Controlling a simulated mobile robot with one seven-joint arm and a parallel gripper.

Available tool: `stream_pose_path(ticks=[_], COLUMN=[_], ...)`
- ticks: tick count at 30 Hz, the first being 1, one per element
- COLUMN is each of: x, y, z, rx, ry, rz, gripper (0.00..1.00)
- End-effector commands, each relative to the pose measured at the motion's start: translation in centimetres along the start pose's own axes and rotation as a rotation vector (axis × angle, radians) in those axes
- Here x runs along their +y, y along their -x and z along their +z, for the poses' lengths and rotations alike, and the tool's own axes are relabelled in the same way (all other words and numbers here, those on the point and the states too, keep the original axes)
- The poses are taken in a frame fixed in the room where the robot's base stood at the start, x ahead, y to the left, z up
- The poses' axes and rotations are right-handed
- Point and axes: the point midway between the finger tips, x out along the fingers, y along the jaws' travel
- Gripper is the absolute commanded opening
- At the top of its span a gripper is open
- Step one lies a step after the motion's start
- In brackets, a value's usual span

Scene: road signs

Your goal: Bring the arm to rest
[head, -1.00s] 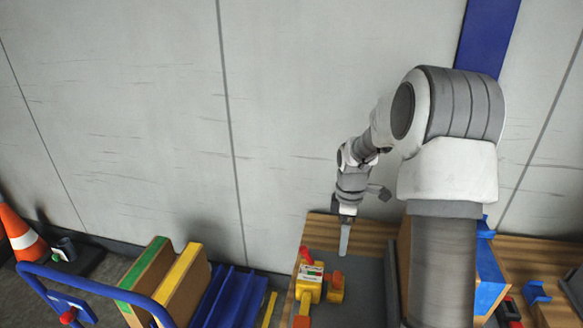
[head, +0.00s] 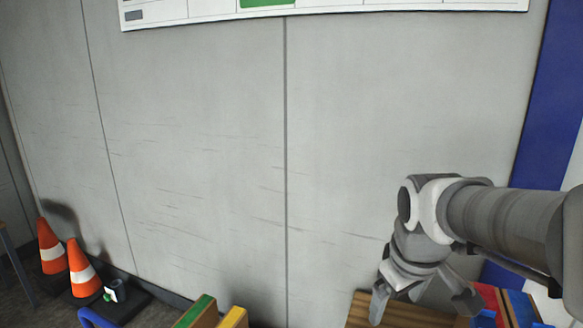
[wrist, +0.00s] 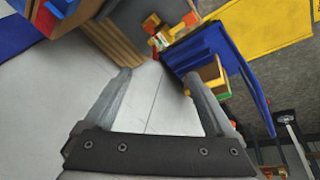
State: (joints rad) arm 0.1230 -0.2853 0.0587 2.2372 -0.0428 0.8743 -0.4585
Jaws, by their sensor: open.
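My gripper (wrist: 163,82) is open in the wrist view, its two fingers apart with nothing between them but the pale wall behind. In the head view my gripper (head: 424,300) hangs at the lower right, below the bent arm, in front of the wall and over the wooden table top (head: 392,312). Its fingers point down there. It touches nothing that I can see.
Tops of boards (head: 233,317) show at the bottom edge. The wrist view shows a blue rack (wrist: 232,70) and small coloured parts on a grey mat. The wall (head: 200,150) fills most of the head view.

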Motion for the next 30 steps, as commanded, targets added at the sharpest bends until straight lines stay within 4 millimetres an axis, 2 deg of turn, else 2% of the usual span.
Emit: stream_pose_path(ticks=[1, 6, 12, 18, 30], x=[-0.6, -2.6, -4.5, -5.4, -5.5], y=[1.6, 4.9, 7.2, 7.9, 7.8], z=[0.6, 2.9, 5.3, 6.4, 6.6], rx=[0.023, 0.090, 0.158, 0.190, 0.192], ry=[-0.039, -0.193, -0.347, -0.424, -0.434], rz=[0.006, 0.007, -0.011, -0.027, -0.030], gripper=[0.90, 0.90, 0.90, 0.90, 0.90])
